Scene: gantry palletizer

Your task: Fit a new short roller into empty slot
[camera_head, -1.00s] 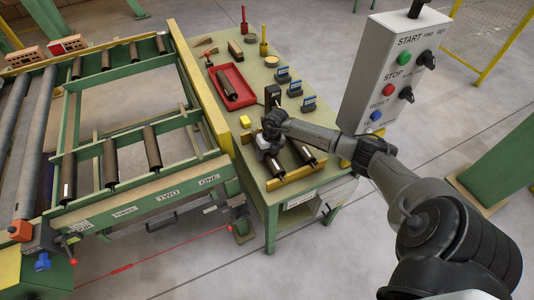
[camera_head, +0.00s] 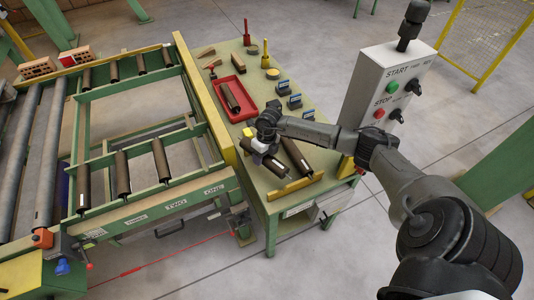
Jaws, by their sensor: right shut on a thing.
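My right gripper (camera_head: 262,150) reaches over the green workbench and is shut on a dark short roller (camera_head: 271,165), whose near end sticks out below the jaws. I cannot tell how far the roller is clear of the bench. A second short roller (camera_head: 297,157) lies just right of it, in a holder with a yellow front rail (camera_head: 289,190). On the green conveyor frame (camera_head: 150,198), the near row has three short rollers (camera_head: 160,158), with an empty space (camera_head: 195,147) at its right end. Labels below include ONE and TWO. My left gripper is out of view.
A red tray (camera_head: 215,88) with a roller in it sits on the bench, among several blue-and-black blocks and hand tools. A grey control box (camera_head: 385,90) with START and STOP buttons stands right of the bench. A yellow rail (camera_head: 208,105) edges the conveyor's bench side.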

